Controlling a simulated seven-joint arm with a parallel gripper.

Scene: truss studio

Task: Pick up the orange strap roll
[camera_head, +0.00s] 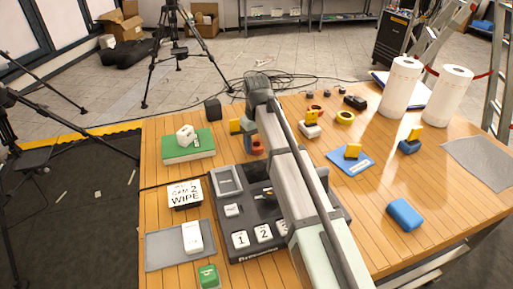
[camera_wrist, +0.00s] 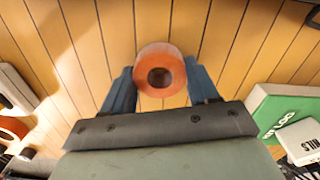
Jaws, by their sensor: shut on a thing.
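The orange strap roll (camera_wrist: 161,54) sits between the two blue fingers of my gripper (camera_wrist: 160,76) in the wrist view, its dark centre hole facing the camera. The fingers are shut on it from both sides. In the head view the roll (camera_head: 258,148) shows as a small orange patch beside a blue finger of my gripper (camera_head: 250,143), partly hidden by my arm. I cannot tell whether it touches the table or hangs just above it.
A green box (camera_head: 188,152) with a white item on it stands left of my gripper. A dark tray (camera_head: 245,249) with numbered white blocks lies in front, partly under my arm. Paper towel rolls (camera_head: 401,88) stand far right.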

